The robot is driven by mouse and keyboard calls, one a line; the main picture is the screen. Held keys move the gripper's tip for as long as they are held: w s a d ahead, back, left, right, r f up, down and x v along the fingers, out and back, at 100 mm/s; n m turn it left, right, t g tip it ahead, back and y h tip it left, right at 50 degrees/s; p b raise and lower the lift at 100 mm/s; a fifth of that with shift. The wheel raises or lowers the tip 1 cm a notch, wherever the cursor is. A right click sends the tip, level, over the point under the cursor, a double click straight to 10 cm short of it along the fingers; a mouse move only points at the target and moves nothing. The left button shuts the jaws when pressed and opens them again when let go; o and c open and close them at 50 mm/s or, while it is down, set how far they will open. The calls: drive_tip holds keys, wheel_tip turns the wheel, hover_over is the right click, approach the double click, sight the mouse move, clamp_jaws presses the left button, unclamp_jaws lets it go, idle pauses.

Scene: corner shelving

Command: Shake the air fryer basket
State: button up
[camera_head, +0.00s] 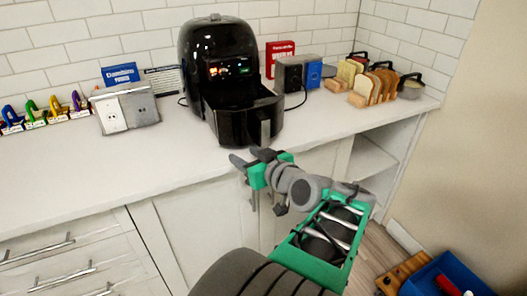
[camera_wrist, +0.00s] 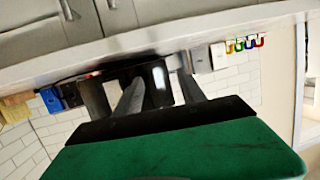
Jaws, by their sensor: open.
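The black air fryer (camera_head: 218,60) stands on the white counter against the tiled wall. Its basket (camera_head: 235,125) is pulled partly out at the front and its top is open; I cannot tell what is inside. The basket's grey handle (camera_head: 265,131) faces the front edge of the counter. My gripper (camera_head: 246,160) is open and empty, in front of and below the handle, apart from it. In the upside-down wrist view, my gripper's fingers (camera_wrist: 162,76) point toward the fryer front, and the pale handle (camera_wrist: 159,77) shows between them.
Left of the fryer are outlet boxes (camera_head: 125,110), a blue sign (camera_head: 120,73) and coloured figures (camera_head: 48,110). The counter front is clear.

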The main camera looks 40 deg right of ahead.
sight(265, 132)
drive_tip(key=s+d+r+m+t+h+b, duration=0.1)
drive_tip(key=s+d+r+m+t+h, duration=0.15)
drive_tip(key=s+d, duration=0.3)
drive_tip(key=shift+n+h, duration=0.35)
drive_tip(key=shift+n, duration=0.1)
drive_tip(key=x, duration=0.5)
drive_tip(key=p+x, duration=0.1)
drive_tip(key=x, duration=0.2)
drive_tip(key=shift+w+d+r, duration=0.2)
drive_tip(key=shift+d+r, duration=0.05)
drive_tip(key=shift+d, duration=0.15)
drive_tip(key=shift+c, duration=0.6)
clamp_jaws()
